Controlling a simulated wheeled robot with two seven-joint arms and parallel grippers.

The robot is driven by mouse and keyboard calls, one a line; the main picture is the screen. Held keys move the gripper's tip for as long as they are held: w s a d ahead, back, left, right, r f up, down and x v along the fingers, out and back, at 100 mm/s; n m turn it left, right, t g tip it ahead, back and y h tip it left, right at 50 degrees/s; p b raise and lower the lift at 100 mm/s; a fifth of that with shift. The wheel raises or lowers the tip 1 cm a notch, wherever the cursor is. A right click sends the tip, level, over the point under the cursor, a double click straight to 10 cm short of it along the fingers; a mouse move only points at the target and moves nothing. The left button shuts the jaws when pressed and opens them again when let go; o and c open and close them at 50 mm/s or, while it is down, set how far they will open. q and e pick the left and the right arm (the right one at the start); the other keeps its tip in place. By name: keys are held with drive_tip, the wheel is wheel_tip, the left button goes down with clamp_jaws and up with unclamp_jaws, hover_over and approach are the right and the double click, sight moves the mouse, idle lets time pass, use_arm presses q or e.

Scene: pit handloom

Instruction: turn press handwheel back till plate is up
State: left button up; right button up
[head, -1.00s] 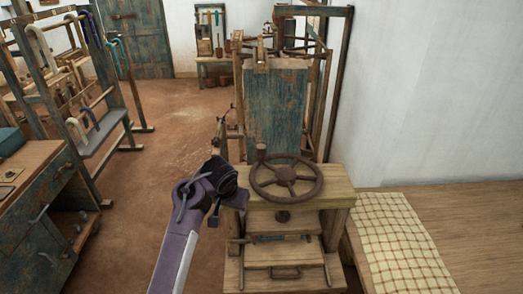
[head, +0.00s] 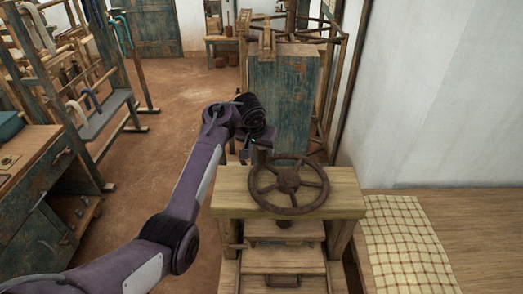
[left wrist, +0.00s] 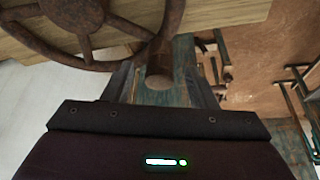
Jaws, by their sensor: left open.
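The press handwheel (head: 288,186), a brown spoked wheel, lies flat above the press's wooden top beam (head: 340,192). Its upright handle knob (head: 262,156) is on the far left of the rim. My left gripper (head: 256,147) is at this knob, pointing down. In the left wrist view the wheel (left wrist: 85,28) is at the upper left, and the round knob (left wrist: 159,76) shows between the open fingers of my left gripper (left wrist: 162,86). I cannot tell whether either finger touches it. A dark screw (head: 284,224) shows below the beam. The plate's height is unclear. My right gripper is not in view.
A tall blue-green wooden panel (head: 283,100) stands right behind the press. A checked cloth (head: 405,235) lies on a wooden surface at the right. A workbench (head: 35,190) and racks stand at the left. Open floor (head: 180,110) lies between.

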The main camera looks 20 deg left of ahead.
sight(262, 149)
use_arm(q)
drive_tip(key=x, duration=0.2)
drive_tip(key=w+x, duration=0.1)
drive_tip(key=x, duration=0.2)
drive_tip(key=shift+r, duration=0.3)
drive_tip(key=shift+s+r, duration=0.3)
drive_tip(key=shift+s, duration=0.2)
drive_tip(key=shift+c, duration=0.3)
drive_tip(key=shift+w+f, duration=0.15)
drive_tip(key=shift+w, duration=0.05)
clamp_jaws()
